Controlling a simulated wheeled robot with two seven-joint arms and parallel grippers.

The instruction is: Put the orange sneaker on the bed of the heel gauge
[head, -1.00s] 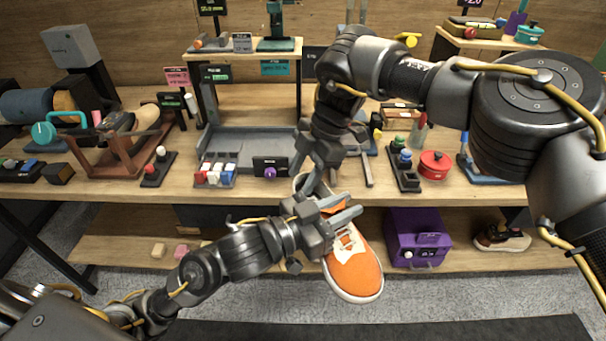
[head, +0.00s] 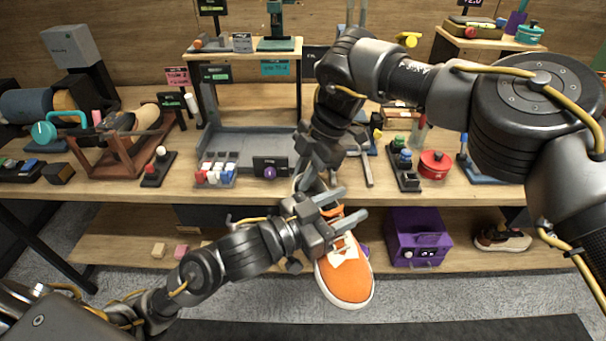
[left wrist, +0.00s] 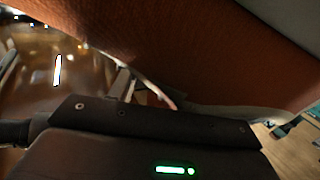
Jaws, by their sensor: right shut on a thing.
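The orange sneaker (head: 345,273) hangs toe-down in front of the table edge, with white laces and a white sole. My right gripper (head: 312,183) is shut on its upper, heel end, and the contact is partly hidden. My left gripper (head: 344,206) is open, its two spread fingers at the sneaker's upper part; whether they touch it cannot be told. In the left wrist view the sneaker (left wrist: 200,50) fills the top, very close. The heel gauge appears to be the grey flat bed (head: 250,143) with a low rim and upright post on the table, behind the grippers.
A rack of small red, white and blue pieces (head: 216,170) and a small dark box with a purple knob (head: 270,168) stand before the grey bed. A red pot (head: 434,165) stands right. A purple box (head: 418,238) and another shoe (head: 502,239) are on the lower shelf.

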